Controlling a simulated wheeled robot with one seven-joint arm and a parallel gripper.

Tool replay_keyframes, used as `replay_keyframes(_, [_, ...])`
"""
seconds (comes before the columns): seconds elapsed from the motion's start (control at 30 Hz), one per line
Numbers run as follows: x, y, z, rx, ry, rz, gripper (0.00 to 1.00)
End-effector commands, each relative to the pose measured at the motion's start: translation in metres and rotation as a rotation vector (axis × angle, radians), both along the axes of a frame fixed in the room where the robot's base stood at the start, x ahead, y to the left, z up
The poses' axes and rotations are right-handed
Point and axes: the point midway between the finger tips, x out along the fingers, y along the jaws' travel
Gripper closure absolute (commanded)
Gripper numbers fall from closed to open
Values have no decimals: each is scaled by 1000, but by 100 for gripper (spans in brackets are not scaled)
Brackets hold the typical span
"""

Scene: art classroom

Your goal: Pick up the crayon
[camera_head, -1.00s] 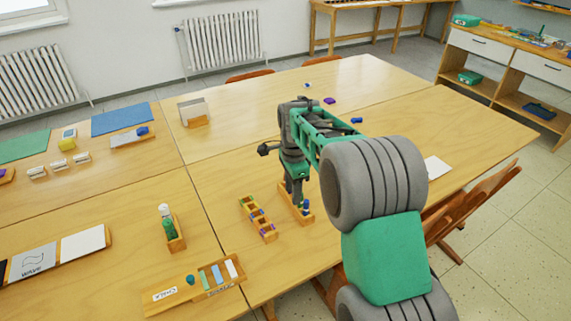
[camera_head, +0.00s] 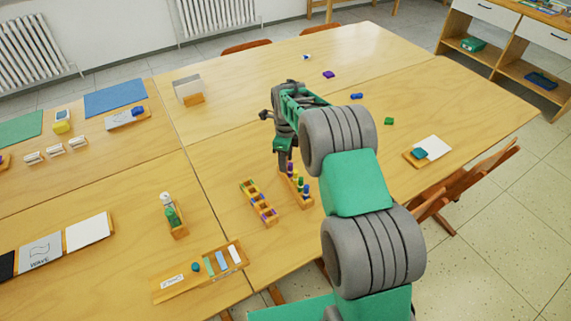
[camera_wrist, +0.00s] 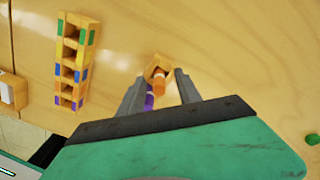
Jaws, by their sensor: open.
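A narrow wooden holder (camera_head: 304,202) stands upright crayons in a row: purple, yellow, green and blue ones show in the head view. In the wrist view, an orange crayon (camera_wrist: 158,82) and a purple crayon (camera_wrist: 149,101) stand in it, with the holder's end (camera_wrist: 153,68) showing behind. My gripper (camera_head: 283,165) is at the far end of the holder. In the wrist view my gripper (camera_wrist: 160,82) is open, with a finger on each side of the orange crayon and gaps between. The lower parts of the crayons and holder are partly hidden by my gripper.
A wooden rack with coloured marks (camera_head: 258,203) lies close left of the holder, also seen in the wrist view (camera_wrist: 75,62). A bottle in a wooden stand (camera_head: 171,216) and an eraser tray (camera_head: 205,272) are further left.

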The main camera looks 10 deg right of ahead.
Motion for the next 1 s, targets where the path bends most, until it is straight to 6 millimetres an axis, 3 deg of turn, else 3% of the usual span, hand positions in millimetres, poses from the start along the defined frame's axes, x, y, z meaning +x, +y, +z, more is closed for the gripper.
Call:
replay_keyframes(0.07, [0,0,0,0,0,1,60])
replay_keyframes(0.57, [0,1,0,0,0,3,100])
replay_keyframes(1.0, [0,1,1,0,0,3,100])
